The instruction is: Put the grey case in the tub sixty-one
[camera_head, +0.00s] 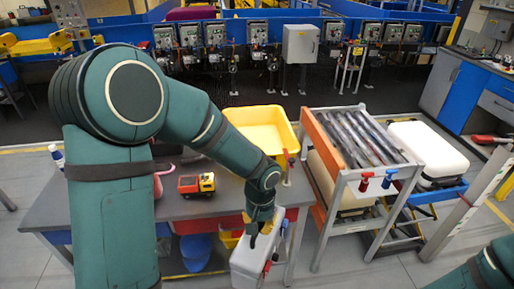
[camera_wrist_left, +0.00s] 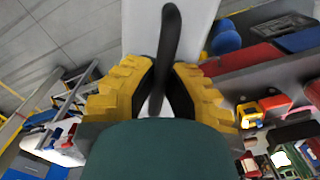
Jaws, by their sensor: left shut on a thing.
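The grey case (camera_head: 246,264) hangs upright from my left gripper (camera_head: 257,232), beside the front edge of the grey table and low in the head view. In the left wrist view, my yellow-padded left gripper (camera_wrist_left: 158,85) is shut on the black handle of the case (camera_wrist_left: 193,25). A yellow tub (camera_head: 262,118) stands at the table's right end, above and beyond the case in the picture. No number can be read on it, so I cannot tell whether it is tub sixty-one. My right gripper is out of view; only part of that arm shows at bottom right.
A toy truck (camera_head: 196,184) sits on the table (camera_head: 190,208), with a pink item partly hidden by my arm. A blue bin (camera_head: 195,250) is under the table. Floor is clear in front.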

